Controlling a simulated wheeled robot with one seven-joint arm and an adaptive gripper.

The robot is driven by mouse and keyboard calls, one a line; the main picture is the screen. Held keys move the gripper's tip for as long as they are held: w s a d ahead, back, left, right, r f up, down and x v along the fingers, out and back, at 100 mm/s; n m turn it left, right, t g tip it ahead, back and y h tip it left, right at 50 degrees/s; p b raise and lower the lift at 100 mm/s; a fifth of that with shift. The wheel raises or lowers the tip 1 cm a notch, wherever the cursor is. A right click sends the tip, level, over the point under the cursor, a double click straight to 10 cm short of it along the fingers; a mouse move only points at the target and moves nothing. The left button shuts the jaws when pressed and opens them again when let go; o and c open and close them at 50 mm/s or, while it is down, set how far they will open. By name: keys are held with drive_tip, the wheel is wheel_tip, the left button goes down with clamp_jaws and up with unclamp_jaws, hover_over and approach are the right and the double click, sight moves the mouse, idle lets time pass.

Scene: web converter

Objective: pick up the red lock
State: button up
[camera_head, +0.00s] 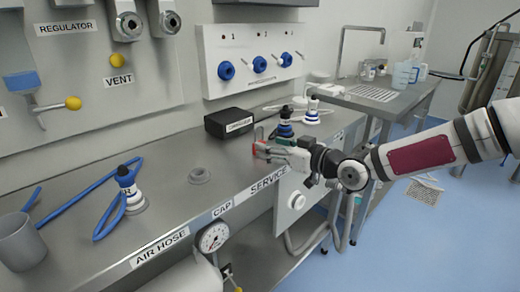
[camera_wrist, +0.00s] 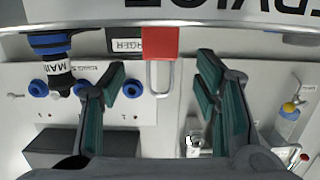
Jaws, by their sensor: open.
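The red lock (camera_wrist: 160,43) has a block-shaped red body and a grey metal shackle. In the wrist view it is at top centre, its shackle pointing down the picture into the space between my two fingers. My gripper (camera_wrist: 160,70) is open, with one dark green-padded finger on each side and a gap to the lock on both sides. In the head view a bit of the red lock (camera_head: 259,141) shows at the tips of my gripper (camera_head: 262,150), above the steel bench. The fingers partly hide the lock there.
A black box (camera_head: 229,122) stands behind my gripper on the bench (camera_head: 180,160). Blue-and-white hose connectors (camera_head: 285,124) stand close behind it. A blue hose connector (camera_head: 130,190) and a grey cup (camera_head: 20,240) are at left. A valve panel (camera_head: 215,50) rises at the back.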

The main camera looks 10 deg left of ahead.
sight(262, 141)
drive_tip(key=shift+b+x, duration=0.65)
drive_tip(key=shift+x, duration=2.2)
drive_tip(key=c, duration=1.3)
